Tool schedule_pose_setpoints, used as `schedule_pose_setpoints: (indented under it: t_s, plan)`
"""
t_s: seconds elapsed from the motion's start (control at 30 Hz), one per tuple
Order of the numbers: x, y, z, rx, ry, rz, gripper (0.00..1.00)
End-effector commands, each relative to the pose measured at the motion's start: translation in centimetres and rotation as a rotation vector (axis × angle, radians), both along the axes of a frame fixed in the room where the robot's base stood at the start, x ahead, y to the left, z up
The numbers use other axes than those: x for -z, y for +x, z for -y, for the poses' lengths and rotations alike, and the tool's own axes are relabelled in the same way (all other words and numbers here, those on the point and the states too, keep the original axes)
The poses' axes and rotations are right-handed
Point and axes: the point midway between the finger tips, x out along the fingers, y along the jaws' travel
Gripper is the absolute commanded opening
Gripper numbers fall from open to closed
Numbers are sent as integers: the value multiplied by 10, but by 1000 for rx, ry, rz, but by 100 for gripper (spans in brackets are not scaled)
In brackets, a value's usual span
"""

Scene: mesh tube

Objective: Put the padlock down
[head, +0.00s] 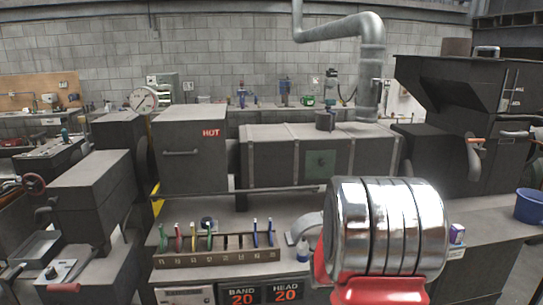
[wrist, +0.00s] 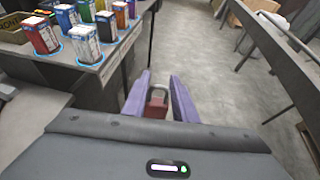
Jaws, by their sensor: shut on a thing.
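The padlock (wrist: 157,109) shows in the wrist view, with a dark red body and a grey shackle at its far end. It sits between the two purple fingers of my gripper (wrist: 161,82), which are shut on it. Grey floor shows beyond the fingertips, so the padlock is held in the air. The near part of its body is hidden behind the dark wrist housing. I cannot make out the padlock or the fingers in the head view.
In the wrist view, several coloured boxes (wrist: 85,44) stand on a bench at the left, and a dark rail (wrist: 277,50) runs along the right. In the head view, a rack of coloured levers (head: 216,250) stands on the bench, and a blue bucket (head: 529,207) is at the right.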

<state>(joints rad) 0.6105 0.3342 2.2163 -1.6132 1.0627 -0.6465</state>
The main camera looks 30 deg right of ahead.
Motion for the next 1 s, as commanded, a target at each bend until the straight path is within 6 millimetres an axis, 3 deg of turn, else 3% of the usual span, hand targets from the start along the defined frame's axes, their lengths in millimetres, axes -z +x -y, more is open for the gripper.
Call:
schedule_pose_setpoints:
  t_s: [0.1,0.5,1.0]
  plan:
    - [9,31,-21,-56,0,-2,0]
    - [38,117,-101,-234,0,-1,0]
    - [75,195,-225,-478,0,-2,0]
